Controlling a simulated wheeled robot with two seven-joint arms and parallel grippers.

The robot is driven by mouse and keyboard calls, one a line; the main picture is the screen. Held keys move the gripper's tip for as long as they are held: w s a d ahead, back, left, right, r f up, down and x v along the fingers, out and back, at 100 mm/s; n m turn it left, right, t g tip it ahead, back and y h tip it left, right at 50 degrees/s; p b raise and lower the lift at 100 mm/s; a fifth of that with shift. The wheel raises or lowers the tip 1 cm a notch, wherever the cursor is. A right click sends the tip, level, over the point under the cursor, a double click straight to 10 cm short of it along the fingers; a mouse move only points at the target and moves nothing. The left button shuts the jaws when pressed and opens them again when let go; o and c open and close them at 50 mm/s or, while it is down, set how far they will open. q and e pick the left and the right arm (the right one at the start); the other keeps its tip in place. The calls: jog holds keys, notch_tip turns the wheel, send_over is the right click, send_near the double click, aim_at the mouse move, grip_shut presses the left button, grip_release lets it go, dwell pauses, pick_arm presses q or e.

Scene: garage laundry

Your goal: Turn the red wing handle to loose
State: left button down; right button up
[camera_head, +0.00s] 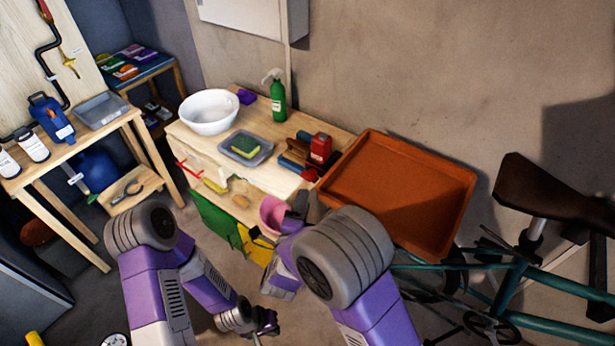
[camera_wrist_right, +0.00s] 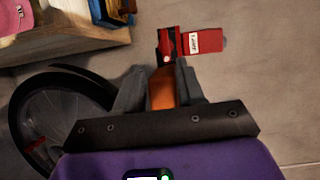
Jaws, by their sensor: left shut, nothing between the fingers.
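In the right wrist view, a red handle (camera_wrist_right: 166,46) with a red block and white label (camera_wrist_right: 203,41) is just beyond my right gripper (camera_wrist_right: 161,76). The label is too small to read surely. The fingers stand apart, with an orange part (camera_wrist_right: 162,90) showing between them; I cannot tell whether they grip it. In the head view I cannot make out this handle, and my right forearm covers part of that area. My left gripper (camera_head: 265,322) is shut and empty, low over the floor, away from the table.
The wooden table (camera_head: 265,178) carries a white bowl (camera_head: 208,112), a sponge tray (camera_head: 262,157) and a red bottle (camera_head: 320,149). An orange tray (camera_head: 400,190) stands right of it. A bicycle (camera_head: 510,285) fills the right. A wheel (camera_wrist_right: 60,105) is left of my right gripper.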

aim_at(308, 180)
jog(key=x, duration=0.7)
jog(key=shift+w+r, duration=0.25)
jog(key=shift+r, duration=0.1)
grip_shut()
